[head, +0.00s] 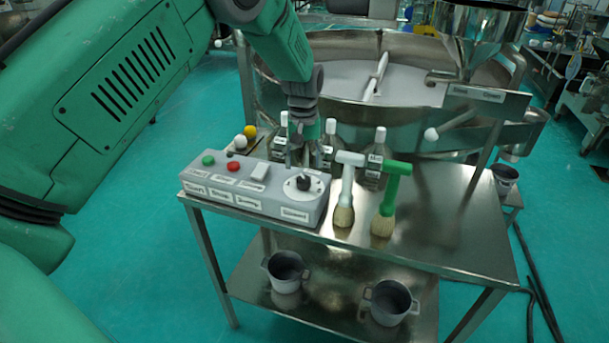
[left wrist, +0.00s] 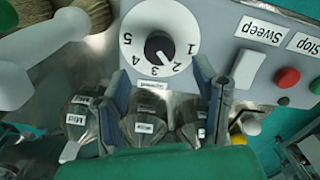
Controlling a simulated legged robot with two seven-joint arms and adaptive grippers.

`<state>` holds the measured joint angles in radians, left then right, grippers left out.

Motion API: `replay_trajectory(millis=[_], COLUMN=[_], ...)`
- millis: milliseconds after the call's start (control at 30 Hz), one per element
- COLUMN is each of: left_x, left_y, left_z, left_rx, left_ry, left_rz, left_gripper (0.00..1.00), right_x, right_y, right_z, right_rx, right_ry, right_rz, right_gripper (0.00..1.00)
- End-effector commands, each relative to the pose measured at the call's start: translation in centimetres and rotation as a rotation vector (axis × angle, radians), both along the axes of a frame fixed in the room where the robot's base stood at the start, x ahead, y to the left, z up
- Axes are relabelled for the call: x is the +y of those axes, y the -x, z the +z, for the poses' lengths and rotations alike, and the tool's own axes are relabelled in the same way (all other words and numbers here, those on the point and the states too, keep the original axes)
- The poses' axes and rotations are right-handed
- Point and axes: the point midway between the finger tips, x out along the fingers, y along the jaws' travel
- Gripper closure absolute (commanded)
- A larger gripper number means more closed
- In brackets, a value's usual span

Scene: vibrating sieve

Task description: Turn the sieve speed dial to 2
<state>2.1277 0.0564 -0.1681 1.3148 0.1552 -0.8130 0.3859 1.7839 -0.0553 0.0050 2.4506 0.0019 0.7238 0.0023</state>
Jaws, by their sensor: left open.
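The speed dial (head: 304,184) is a black knob on a white disc at the right end of the grey control box (head: 254,200). In the left wrist view the dial (left wrist: 160,46) appears upside down, with numbers 1 to 5 around the knob. My left gripper (head: 305,160) is just above and behind the dial, pointing down. In the left wrist view its two fingers (left wrist: 163,80) are apart, with nothing between them; the knob lies beyond their tips. My right gripper is not in view.
A white-headed brush (head: 345,190) and a green brush (head: 390,195) stand right of the box. Several bottles (head: 375,155) stand behind it. Green (head: 209,160) and red (head: 233,167) buttons are on the box's left. The steel table (head: 450,235) is bare at its right.

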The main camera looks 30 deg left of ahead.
Motion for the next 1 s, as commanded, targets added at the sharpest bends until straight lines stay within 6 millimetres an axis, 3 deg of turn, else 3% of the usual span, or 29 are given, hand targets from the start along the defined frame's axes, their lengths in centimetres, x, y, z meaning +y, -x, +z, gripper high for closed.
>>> replay_trajectory(millis=[133, 333, 1000], left_x=[0.0, 0.1, 0.1], left_y=[-0.1, -0.2, -0.2], left_z=[3.2, 5.5, 6.0], left_rx=[-0.004, -0.002, -0.001], left_ry=[0.000, 0.000, -0.001], left_rz=[0.000, 0.000, 0.000], left_gripper=[0.45, 0.45, 0.45], right_x=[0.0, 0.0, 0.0], right_y=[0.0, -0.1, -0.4], right_z=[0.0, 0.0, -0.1], right_rx=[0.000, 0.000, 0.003], right_ry=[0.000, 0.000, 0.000], right_rz=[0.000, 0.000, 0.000], right_gripper=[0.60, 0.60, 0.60])
